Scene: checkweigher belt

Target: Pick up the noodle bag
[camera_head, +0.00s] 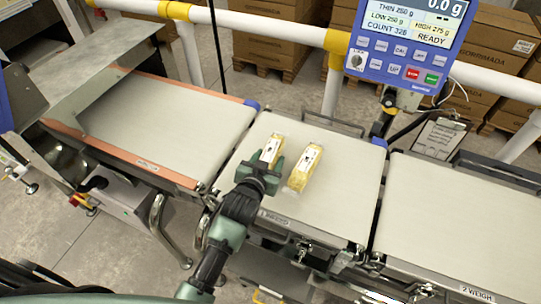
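Two yellow noodle bags with white labels lie on the middle weigh belt (345,205). One noodle bag (271,148) lies to the left, and a second noodle bag (305,168) lies just right of it, with a narrow gap between them. My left gripper (261,166) is at the near end of the left bag. Its fingers look spread, one to each side of that end. The gripper hides the bag's near end, and I cannot tell whether it touches the bag. My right gripper is not in view.
An infeed belt (170,117) lies to the left and an outfeed belt (455,225) to the right. A blue display panel (408,40) reading 0.0 g stands behind the weigh belt. A yellow and white rail (270,30) and cardboard boxes (270,57) are at the back.

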